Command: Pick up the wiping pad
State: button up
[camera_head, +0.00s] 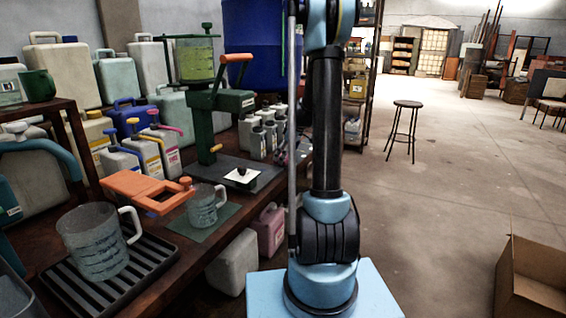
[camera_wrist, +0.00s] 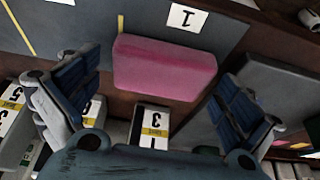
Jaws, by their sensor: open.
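The wiping pad looks to be the pink block (camera_wrist: 163,67) in the wrist view. It lies on a dark mat (camera_wrist: 75,22) with a thin yellow line, and its near end reaches over brown wood. My gripper (camera_wrist: 158,80) is open, with one blue-grey finger to the left of the pad and one to the right. There are gaps on both sides, and neither finger visibly touches it. I cannot tell how far above the pad the fingers are. I do not make out the pad or my gripper in the head view, where my arm fills the middle.
Labelled containers (camera_wrist: 150,118) stand on the near side. A grey slab (camera_wrist: 275,80) is close to the right finger. In the head view, the bench is crowded with jugs, a green press (camera_head: 221,125) and a ribbed tray (camera_head: 150,262).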

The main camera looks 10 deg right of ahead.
jog(key=c, duration=0.9)
jog(key=shift+o, duration=0.2)
jog(key=shift+r, duration=0.15)
notch_tip(320, 180, up, 10)
jog(key=o, duration=0.3)
jog(key=c, duration=0.3)
jog(key=shift+s, duration=0.1)
